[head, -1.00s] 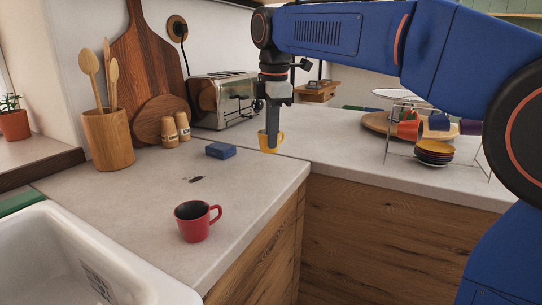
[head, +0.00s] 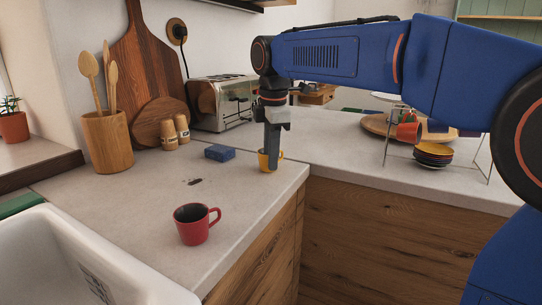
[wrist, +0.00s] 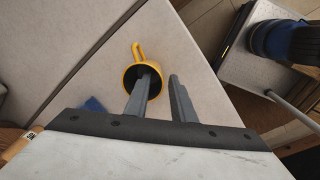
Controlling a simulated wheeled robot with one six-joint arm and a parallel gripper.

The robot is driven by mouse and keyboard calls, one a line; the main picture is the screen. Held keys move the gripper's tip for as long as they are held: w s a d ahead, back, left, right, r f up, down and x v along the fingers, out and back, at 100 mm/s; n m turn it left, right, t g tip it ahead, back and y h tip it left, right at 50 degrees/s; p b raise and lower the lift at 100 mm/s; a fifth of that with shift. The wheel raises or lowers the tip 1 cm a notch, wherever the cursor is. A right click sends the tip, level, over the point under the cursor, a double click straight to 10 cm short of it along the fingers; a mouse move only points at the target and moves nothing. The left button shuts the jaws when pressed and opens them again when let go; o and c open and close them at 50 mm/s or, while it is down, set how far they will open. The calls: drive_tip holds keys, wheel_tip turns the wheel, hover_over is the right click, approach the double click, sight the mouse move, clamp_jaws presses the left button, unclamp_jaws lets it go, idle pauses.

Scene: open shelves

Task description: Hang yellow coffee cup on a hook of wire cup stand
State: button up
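The yellow coffee cup (head: 262,161) is at the counter's right front edge, partly hidden by my gripper (head: 272,168). In the wrist view the cup (wrist: 131,83) shows from above, its handle pointing to the top left. My gripper's fingers (wrist: 162,76) are apart there: one reaches into the cup's mouth, the other is outside its right wall, with a gap visible. The wire cup stand (head: 386,150) is on the right-hand counter, partly hidden behind my arm.
A red mug (head: 191,228) stands on the front counter, near the sink (head: 60,235). A blue sponge (head: 219,152) lies left of the cup. A toaster (head: 222,100), shakers and a utensil pot (head: 106,142) are at the back. Counter between mug and sponge is mostly clear.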

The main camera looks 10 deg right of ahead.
drive_tip(key=shift+f, duration=0.15)
wheel_tip(320, 180, up, 17)
drive_tip(key=s, duration=0.2)
drive_tip(key=shift+s+d, duration=0.15)
drive_tip(key=shift+d, duration=0.05)
idle(0.3)
